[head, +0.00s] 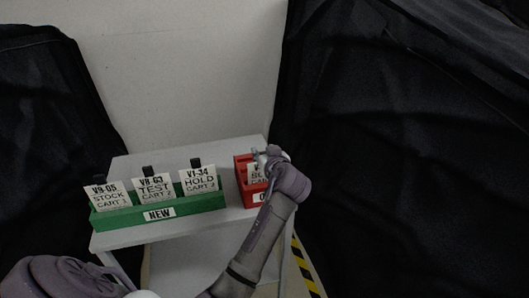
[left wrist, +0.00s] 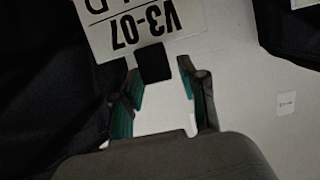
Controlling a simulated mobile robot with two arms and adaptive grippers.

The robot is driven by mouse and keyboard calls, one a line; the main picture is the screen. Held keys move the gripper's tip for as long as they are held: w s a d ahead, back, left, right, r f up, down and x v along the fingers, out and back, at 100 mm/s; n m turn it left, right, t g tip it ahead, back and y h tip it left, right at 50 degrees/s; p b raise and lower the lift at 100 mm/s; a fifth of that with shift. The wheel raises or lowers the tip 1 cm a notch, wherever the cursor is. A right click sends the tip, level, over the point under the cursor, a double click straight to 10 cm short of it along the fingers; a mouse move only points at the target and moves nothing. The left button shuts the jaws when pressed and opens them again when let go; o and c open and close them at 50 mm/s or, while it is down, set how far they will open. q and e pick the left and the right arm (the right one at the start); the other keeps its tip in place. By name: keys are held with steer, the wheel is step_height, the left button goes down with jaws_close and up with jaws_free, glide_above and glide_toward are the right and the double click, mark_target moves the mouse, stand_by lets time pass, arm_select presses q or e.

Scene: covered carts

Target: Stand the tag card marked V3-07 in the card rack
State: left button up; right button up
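A white tag card marked V3-07 (left wrist: 140,25) fills the top of the left wrist view, upside down, with a black tab (left wrist: 153,63). My left gripper (left wrist: 160,72) is open, its fingers on either side of the tab's end, with a gap at least on the right. In the head view my left gripper (head: 262,153) is over a red holder (head: 241,172). A card (head: 253,172) stands there, partly hidden by my wrist. A green rack (head: 190,207) labelled NEW holds cards V9-05 (head: 105,197), V8-63 (head: 154,188) and V1-34 (head: 199,181). My right gripper is not in view.
Both holders stand on a grey cart top (head: 140,165), with the red one right of the green one. Black covers (head: 420,150) hang at both sides. A pale wall (head: 185,80) is behind. Yellow-black striping (head: 303,270) shows at the lower right.

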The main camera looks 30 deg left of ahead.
arm_select(q)
steer(key=shift+o, duration=0.6)
steer(key=v, duration=0.7)
steer(key=shift+d, duration=0.25)
steer(key=shift+s, duration=0.1)
